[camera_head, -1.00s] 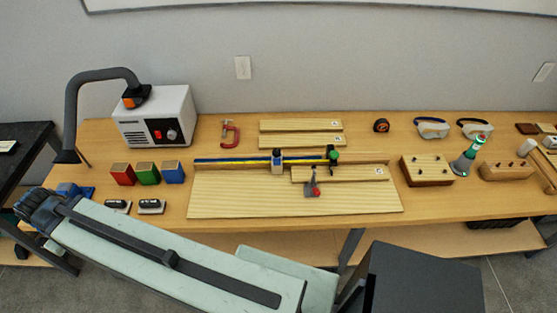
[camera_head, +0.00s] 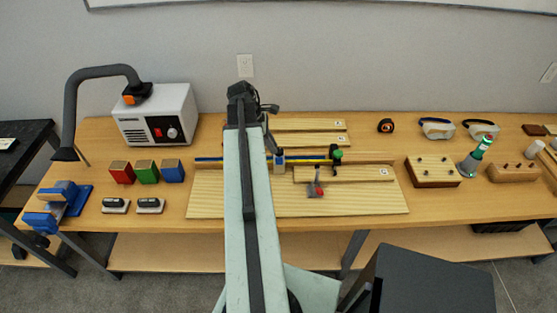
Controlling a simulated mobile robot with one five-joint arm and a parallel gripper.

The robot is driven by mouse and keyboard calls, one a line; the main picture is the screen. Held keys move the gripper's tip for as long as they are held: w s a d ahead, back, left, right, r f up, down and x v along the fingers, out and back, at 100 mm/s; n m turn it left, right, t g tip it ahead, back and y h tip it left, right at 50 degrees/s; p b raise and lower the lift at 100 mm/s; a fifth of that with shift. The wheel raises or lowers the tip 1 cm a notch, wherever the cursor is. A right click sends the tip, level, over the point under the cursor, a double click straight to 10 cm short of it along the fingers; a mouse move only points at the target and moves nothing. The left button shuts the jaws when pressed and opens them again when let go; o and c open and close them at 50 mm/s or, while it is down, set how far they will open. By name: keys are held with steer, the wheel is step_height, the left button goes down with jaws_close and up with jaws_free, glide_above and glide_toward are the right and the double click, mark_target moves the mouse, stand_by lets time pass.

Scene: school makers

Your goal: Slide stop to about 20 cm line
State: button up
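The wooden stop-block jig (camera_head: 350,203) lies on the middle of the bench, with a fence and a blue-and-yellow rule strip (camera_head: 208,159) along its back. A second block with a green knob (camera_head: 337,155) stands farther right on the rule. The rule's numbers are too small to read. My gripper (camera_head: 243,92) is at the far end of my raised arm, above the back of the bench. Its fingers are too small and dark to judge.
A toggle clamp with a red grip (camera_head: 316,188) and a board (camera_head: 345,173) lie on the jig. Spare boards (camera_head: 308,125) lie behind it. Coloured boxes (camera_head: 147,172), a fume extractor (camera_head: 156,116) and a blue vise (camera_head: 60,203) are left; drilled wooden blocks (camera_head: 432,173) are right.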

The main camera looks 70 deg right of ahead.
mark_target(279, 158)
steer(key=b+x, duration=0.6)
steer(key=x, duration=0.1)
steer(key=shift+w+a+f+b, duration=0.1)
steer(key=shift+w+b, duration=0.1)
steer(key=shift+b, duration=0.1)
steer(key=shift+s+f+b, duration=0.25)
steer(key=shift+f+b, duration=0.15)
steer(key=shift+r, duration=0.1)
jaws_close()
stand_by(0.6)
